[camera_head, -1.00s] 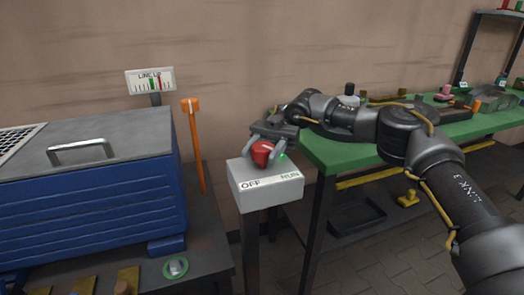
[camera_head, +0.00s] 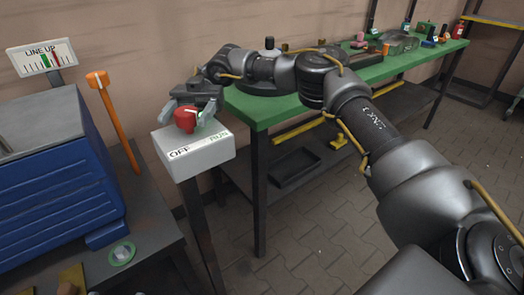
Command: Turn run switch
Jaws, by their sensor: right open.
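The run switch is a red knob (camera_head: 186,119) on top of a grey box (camera_head: 196,156) on a post. The box's front edge carries a white strip marked OFF at the left and RUN in green at the right. My right gripper (camera_head: 188,112) is at the knob, with its open fingers to either side of it. I cannot tell whether the fingers touch the knob. The knob's pointer direction is hard to make out. My left gripper is not in view.
A blue chest (camera_head: 55,195) stands at the left, with an orange-handled lever (camera_head: 112,120) and a LINE UP gauge (camera_head: 42,57) behind it. A green-topped bench (camera_head: 265,108) with several items runs behind my right arm. A black tray (camera_head: 295,168) lies on its lower shelf.

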